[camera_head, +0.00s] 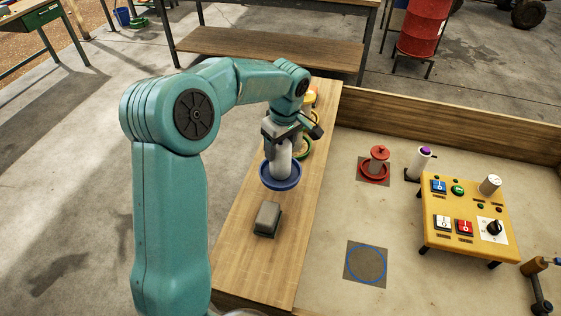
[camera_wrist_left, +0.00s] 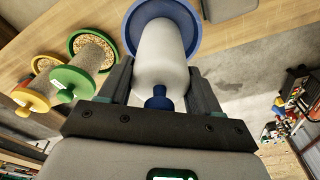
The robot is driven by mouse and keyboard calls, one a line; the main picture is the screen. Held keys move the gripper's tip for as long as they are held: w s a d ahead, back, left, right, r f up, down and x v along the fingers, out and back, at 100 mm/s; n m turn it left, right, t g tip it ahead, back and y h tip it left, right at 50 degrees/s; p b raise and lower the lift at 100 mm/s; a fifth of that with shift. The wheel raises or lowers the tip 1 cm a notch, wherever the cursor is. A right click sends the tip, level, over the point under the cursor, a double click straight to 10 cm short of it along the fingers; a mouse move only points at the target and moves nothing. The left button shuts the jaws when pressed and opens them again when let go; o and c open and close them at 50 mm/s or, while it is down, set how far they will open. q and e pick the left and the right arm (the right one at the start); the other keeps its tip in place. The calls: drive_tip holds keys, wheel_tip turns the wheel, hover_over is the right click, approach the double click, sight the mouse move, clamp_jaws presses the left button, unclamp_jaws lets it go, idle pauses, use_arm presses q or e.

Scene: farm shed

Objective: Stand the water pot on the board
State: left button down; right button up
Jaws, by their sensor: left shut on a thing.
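The water pot (camera_head: 281,178) has a pale cylinder and a blue dish, and it looks upright over the wooden plank. In the left wrist view the pot (camera_wrist_left: 160,55) sits between the fingers, its blue knob towards the palm. My left gripper (camera_head: 282,142) is shut on its pale body from above. I cannot tell whether the dish touches the plank. A dark square with a blue ring (camera_head: 366,263) lies empty on the pale board (camera_head: 325,222), to the lower right of the pot. My right gripper is out of view.
A grey block (camera_head: 267,218) lies on the plank (camera_head: 240,240) in front of the pot. Yellow and green feeders (camera_wrist_left: 85,70) stand behind it. A red pot (camera_head: 376,165) on a dark square, a white cylinder (camera_head: 422,161) and a yellow switch panel (camera_head: 465,215) occupy the board.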

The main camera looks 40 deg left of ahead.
sight(279, 164)
use_arm(q)
drive_tip(key=shift+a+f, duration=0.2)
drive_tip(key=shift+f, duration=0.95)
wheel_tip(279, 164, down, 5)
drive_tip(key=shift+r+p, duration=0.15)
drive_tip(key=shift+p, duration=0.15)
drive_tip(key=shift+d+r, duration=0.1)
drive_tip(key=shift+f+b, duration=0.25)
drive_tip(key=shift+b, duration=0.05)
drive_tip(key=shift+c, duration=1)
unclamp_jaws()
drive_tip(key=shift+s+r, duration=0.1)
